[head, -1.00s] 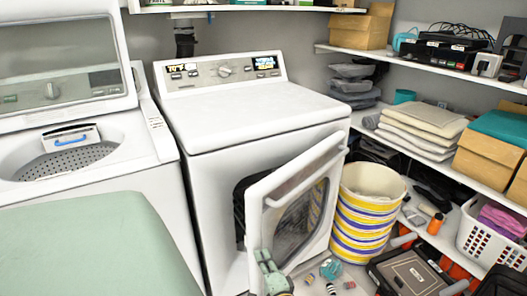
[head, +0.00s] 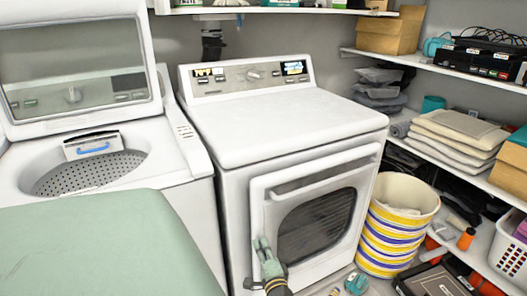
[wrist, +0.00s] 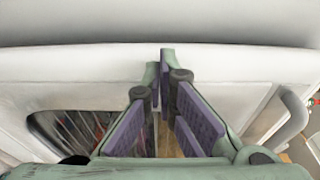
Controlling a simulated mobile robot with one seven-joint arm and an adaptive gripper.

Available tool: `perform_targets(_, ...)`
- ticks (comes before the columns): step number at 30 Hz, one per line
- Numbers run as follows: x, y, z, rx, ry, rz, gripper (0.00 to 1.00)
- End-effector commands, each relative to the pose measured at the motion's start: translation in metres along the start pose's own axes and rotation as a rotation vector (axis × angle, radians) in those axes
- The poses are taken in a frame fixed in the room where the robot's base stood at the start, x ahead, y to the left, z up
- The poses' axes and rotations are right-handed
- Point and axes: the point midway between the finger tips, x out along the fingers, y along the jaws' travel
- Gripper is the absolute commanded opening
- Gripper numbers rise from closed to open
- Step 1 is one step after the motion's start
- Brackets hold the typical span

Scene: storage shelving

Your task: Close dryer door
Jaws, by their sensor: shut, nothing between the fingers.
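The white dryer (head: 290,120) stands in the middle of the head view. Its door (head: 315,215), with a dark window and a bar handle (head: 325,178) along the top, lies against or very close to the dryer's front. I cannot tell whether it is fully flush. My gripper (head: 262,244) is shut and empty at the lower left part of the door, and seems to touch its face. In the wrist view the fingertips (wrist: 165,58) meet in front of a white panel, with the dark window (wrist: 75,130) to the left.
A yellow-striped basket (head: 385,238) stands right beside the dryer. An open-lidded washer (head: 90,170) is at left, with a green surface (head: 100,245) in front. Shelves (head: 450,160) with folded cloths and boxes line the right wall. Small items (head: 355,283) lie on the floor below the door.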

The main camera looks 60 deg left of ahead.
Motion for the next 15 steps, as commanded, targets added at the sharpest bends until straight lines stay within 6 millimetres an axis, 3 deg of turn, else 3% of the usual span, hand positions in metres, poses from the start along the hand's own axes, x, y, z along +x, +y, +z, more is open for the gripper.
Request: perform_targets(15,0.0126,-0.0019,0.0023,-0.003,-0.002,-0.004,0.0)
